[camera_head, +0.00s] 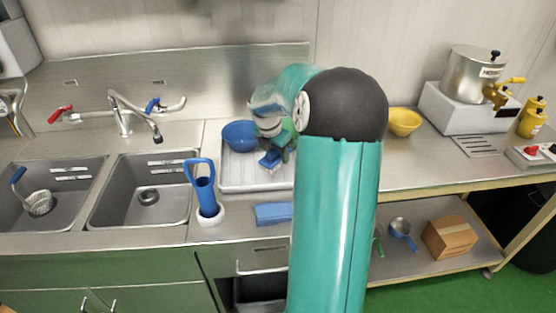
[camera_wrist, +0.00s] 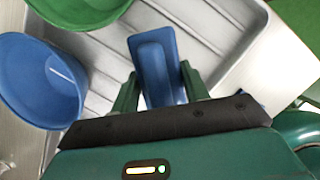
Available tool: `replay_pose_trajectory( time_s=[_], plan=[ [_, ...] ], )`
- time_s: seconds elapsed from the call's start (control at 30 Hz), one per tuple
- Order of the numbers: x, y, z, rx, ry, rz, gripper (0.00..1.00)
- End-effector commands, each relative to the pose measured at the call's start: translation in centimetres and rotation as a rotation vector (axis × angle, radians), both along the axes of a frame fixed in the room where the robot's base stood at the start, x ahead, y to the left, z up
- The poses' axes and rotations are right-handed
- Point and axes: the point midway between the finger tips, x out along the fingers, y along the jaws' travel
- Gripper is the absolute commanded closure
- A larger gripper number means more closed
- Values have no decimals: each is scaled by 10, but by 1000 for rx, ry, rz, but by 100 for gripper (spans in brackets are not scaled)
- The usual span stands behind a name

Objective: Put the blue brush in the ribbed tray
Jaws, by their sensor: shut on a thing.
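The blue brush (camera_wrist: 156,52) is between the two green fingers of my gripper (camera_wrist: 160,88) in the wrist view. Its flat blue back faces the camera; no bristles show. In the head view the brush (camera_head: 270,159) is a small blue shape below my gripper (camera_head: 276,146), partly covered by it. My gripper is shut on the brush over the ribbed tray (camera_head: 238,181), whose ribs and raised wall also show in the wrist view (camera_wrist: 232,70). I cannot tell whether the brush touches the tray floor.
A blue bowl (camera_head: 239,137) sits in the tray's back left, close to my gripper; a green bowl (camera_wrist: 82,8) is beside it. Sinks (camera_head: 148,180) lie left.

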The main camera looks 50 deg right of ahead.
Motion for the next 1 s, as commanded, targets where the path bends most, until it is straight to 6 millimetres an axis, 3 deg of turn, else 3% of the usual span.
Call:
replay_pose_trajectory(
  time_s=[0.27, 0.63, 0.67, 0.77, 1.0],
  plan=[
    [2, -6, -34, 2, 1, -1, 84],
    [2, -7, -38, 0, 0, -1, 84],
    [2, -7, -38, 0, 0, -1, 53],
    [2, -7, -38, 0, 0, -1, 33],
    [2, -7, -38, 0, 0, -1, 33]
  ],
)
